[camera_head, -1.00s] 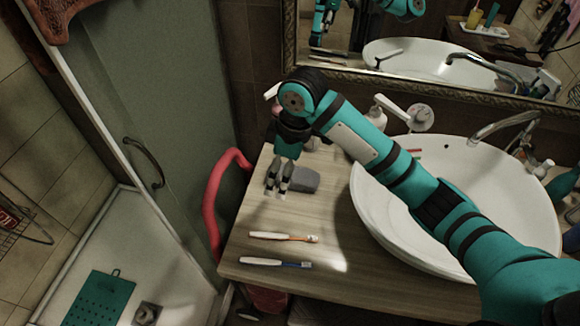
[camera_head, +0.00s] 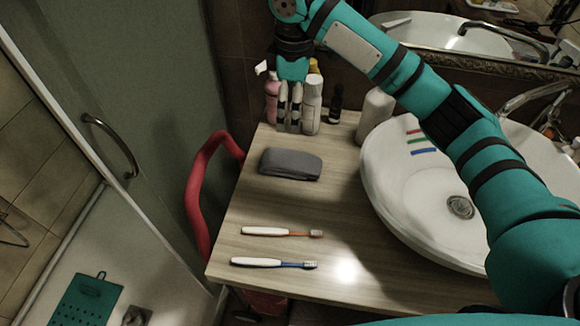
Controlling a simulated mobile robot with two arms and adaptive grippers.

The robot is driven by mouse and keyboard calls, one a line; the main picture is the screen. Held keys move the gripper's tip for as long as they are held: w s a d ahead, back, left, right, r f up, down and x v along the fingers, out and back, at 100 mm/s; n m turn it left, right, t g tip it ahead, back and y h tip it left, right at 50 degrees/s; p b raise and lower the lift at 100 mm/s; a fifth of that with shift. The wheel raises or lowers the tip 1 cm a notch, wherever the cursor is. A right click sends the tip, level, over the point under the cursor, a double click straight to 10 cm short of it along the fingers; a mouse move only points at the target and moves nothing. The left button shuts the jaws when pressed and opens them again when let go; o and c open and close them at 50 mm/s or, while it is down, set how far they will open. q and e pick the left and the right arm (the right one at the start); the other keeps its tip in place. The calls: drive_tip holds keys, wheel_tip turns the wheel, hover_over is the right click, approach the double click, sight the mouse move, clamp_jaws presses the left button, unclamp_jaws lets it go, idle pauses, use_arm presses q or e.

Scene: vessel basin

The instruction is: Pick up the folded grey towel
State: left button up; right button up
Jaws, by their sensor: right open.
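The folded grey towel (camera_head: 290,164) lies flat on the wooden counter (camera_head: 335,200), to the left of the white basin. It is a small dark grey block with rounded ends, in full view. My right gripper (camera_head: 289,125) shows above it in the picture, fingers pointing down, in front of the bottles at the back of the counter. It is open and empty, apart from the towel. My left gripper is not in view.
Several bottles (camera_head: 312,103) stand at the back edge. Two toothbrushes (camera_head: 275,263) lie at the front of the counter. The white basin (camera_head: 385,190) holds small coloured sticks (camera_head: 420,141). A red curved tube (camera_head: 198,190) stands by the counter's left edge.

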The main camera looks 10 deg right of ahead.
drive_tip(key=p, duration=0.2)
approach(291, 158)
drive_tip(key=f, duration=0.5)
drive_tip(key=shift+d+f, duration=0.1)
drive_tip(key=shift+d, duration=0.15)
drive_tip(key=shift+a+f, duration=0.1)
drive_tip(key=shift+f, duration=0.5)
wheel_tip(291, 158, down, 4)
drive_tip(key=shift+a+f+p, duration=0.1)
drive_tip(key=shift+a+p, duration=0.05)
drive_tip(key=shift+p, duration=0.4)
drive_tip(key=shift+c, duration=0.2)
drive_tip(key=c, duration=1.2)
drive_tip(key=shift+c, duration=0.2)
